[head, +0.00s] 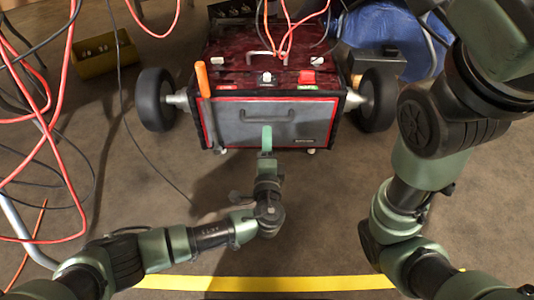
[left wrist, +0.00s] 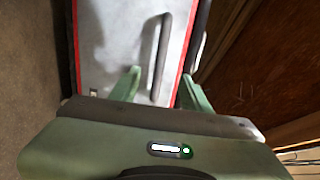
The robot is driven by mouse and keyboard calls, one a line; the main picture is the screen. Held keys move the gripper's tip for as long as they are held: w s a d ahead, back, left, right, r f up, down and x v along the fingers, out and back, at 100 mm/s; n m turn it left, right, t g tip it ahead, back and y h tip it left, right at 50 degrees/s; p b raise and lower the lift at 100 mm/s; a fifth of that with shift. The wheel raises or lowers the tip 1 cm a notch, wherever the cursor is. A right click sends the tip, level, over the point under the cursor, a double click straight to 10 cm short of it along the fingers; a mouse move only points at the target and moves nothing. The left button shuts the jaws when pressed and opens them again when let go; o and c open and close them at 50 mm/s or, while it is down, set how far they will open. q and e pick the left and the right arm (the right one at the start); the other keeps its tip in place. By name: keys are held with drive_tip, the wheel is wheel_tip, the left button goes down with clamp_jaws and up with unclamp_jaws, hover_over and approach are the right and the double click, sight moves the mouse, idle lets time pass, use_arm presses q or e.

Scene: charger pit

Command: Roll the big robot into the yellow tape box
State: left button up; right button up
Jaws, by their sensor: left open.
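The big robot (head: 290,80) is a dark red and black wheeled box with a grey front panel. It stands upright ahead, a large black wheel on each side. A dark bar handle (head: 290,116) crosses its panel; it also shows in the left wrist view (left wrist: 160,62). My left gripper (head: 266,135) is open at the panel, by the handle. In the left wrist view its green fingers (left wrist: 160,88) stand either side of the handle's line; contact cannot be told. A yellow tape strip (head: 270,283) runs across the floor near me. My right gripper is out of view.
Red and black cables (head: 62,90) hang at the left, and more hang over the robot's top. A yellow bin (head: 103,56) stands back left. Blue fabric (head: 395,35) and a dark box (head: 376,65) are behind the right wheel. The floor between robot and tape is mostly clear.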

sight(267, 119)
use_arm(q)
drive_tip(key=shift+w+b, duration=2.25)
drive_tip(key=shift+w, duration=2.15)
clamp_jaws()
